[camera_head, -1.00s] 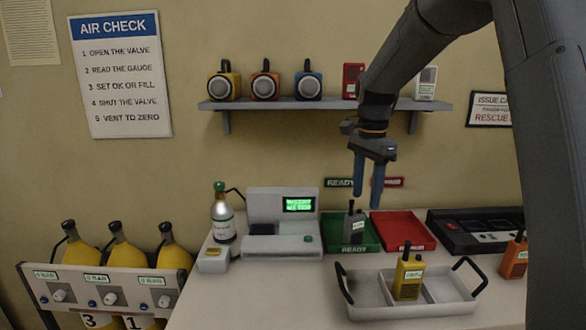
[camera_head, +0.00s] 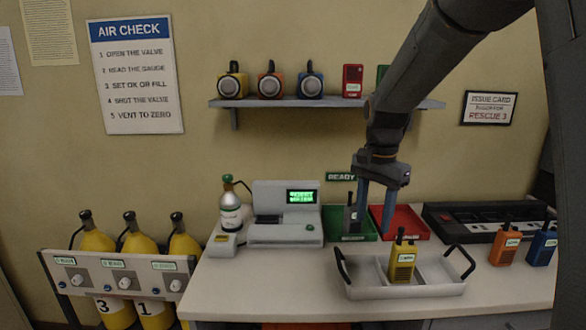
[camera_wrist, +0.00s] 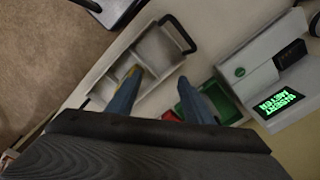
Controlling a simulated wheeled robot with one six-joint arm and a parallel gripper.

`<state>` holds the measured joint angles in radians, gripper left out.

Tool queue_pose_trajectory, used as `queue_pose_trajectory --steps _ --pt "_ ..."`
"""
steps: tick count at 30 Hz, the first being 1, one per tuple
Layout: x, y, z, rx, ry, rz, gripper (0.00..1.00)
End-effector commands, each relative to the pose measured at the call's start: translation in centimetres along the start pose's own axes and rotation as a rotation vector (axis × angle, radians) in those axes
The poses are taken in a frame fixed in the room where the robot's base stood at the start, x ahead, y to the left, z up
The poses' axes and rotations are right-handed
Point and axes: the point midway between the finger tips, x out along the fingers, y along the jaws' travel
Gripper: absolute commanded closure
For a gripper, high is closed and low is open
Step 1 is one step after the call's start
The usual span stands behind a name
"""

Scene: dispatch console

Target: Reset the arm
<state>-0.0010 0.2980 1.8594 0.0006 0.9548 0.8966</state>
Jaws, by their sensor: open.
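My gripper (camera_head: 374,222) hangs from the arm with its fingers pointing down, open, with nothing seen held between them. In the head view its fingers overlap the green tray (camera_head: 329,224) and red tray (camera_head: 410,220); whether they touch anything there I cannot tell. In the wrist view, the two blue-grey fingers (camera_wrist: 160,78) stand apart over the counter. The green tray (camera_wrist: 229,108) also shows there, near the right finger.
A white handled carrier (camera_head: 445,290) holds an upright yellow radio (camera_head: 402,264). An orange radio (camera_head: 505,245) and a blue radio (camera_head: 542,246) stand at right before a dark console (camera_head: 460,222). A wall shelf (camera_head: 300,103) hangs behind the arm.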

Motion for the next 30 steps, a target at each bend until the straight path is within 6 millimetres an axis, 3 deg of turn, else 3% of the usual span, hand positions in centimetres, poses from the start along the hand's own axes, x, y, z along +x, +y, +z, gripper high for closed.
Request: queue_pose_trajectory --steps 5,13,18,22,30 --pt "2.4 3.2 2.6 -0.188 0.012 -0.013 0.53" --pt "7.5 11.4 9.2 -0.641 0.057 -0.039 0.53" --pt "9.5 15.0 12.0 -0.834 0.082 -0.044 0.53" --pt "10.0 16.0 12.8 -0.89 0.09 -0.045 0.53" --pt "10.0 16.0 12.8 -0.89 0.09 -0.045 0.53"
